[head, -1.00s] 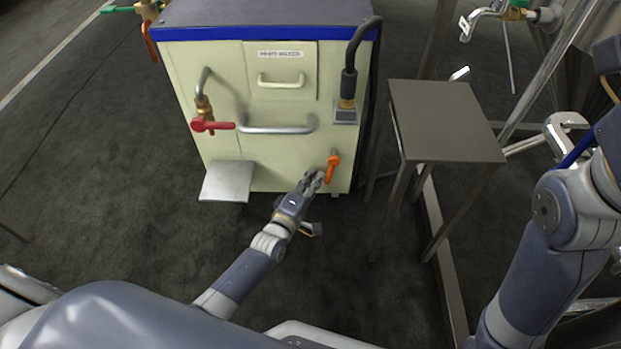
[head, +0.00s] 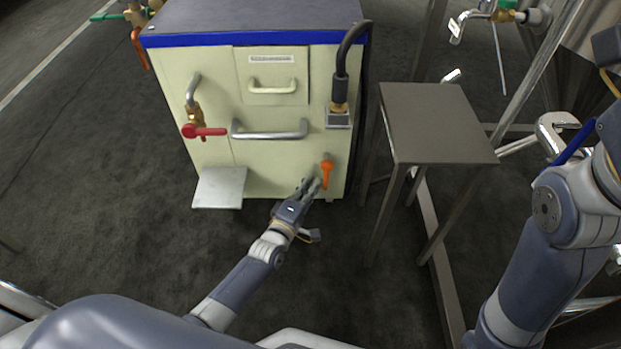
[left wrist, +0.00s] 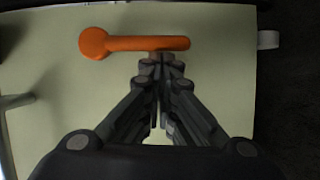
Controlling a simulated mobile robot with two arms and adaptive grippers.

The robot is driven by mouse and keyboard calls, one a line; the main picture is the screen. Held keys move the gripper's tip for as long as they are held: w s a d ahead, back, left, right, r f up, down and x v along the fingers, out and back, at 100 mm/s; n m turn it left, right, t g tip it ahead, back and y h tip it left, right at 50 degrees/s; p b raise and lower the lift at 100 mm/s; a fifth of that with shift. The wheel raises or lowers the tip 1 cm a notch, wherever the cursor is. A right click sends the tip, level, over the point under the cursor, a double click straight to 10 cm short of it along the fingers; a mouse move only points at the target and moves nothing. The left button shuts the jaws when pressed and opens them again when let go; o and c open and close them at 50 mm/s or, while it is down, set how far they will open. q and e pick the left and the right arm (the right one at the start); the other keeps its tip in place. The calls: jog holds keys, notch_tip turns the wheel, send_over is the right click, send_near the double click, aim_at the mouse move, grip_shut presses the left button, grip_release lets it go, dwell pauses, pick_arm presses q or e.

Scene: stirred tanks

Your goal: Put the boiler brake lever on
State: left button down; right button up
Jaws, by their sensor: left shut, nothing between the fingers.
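The boiler (head: 262,160) is a cream cabinet with a blue-edged grey top. An orange lever (head: 326,174), which I take for the brake lever, sits low on the right of its front. In the head view it points down from its pivot. It also shows in the left wrist view (left wrist: 135,44), lying across the picture just beyond the fingertips. My left gripper (head: 311,184) is shut and empty, just left of the lever; I cannot tell whether the fingertips touch it. My right arm shows at the right edge, but its gripper is out of view.
The boiler also bears a red-handled tap (head: 203,131), a metal bar handle (head: 270,135), a drawer (head: 273,86) and a black hose (head: 343,65). A metal shelf (head: 219,187) juts out low at left. A grey table (head: 437,122) stands close at right. Floor in front is clear.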

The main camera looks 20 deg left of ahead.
pick_arm(q)
notch_tip(320, 180, up, 10)
jog(key=shift+f, duration=0.1)
dwell(0.4)
dwell(0.4)
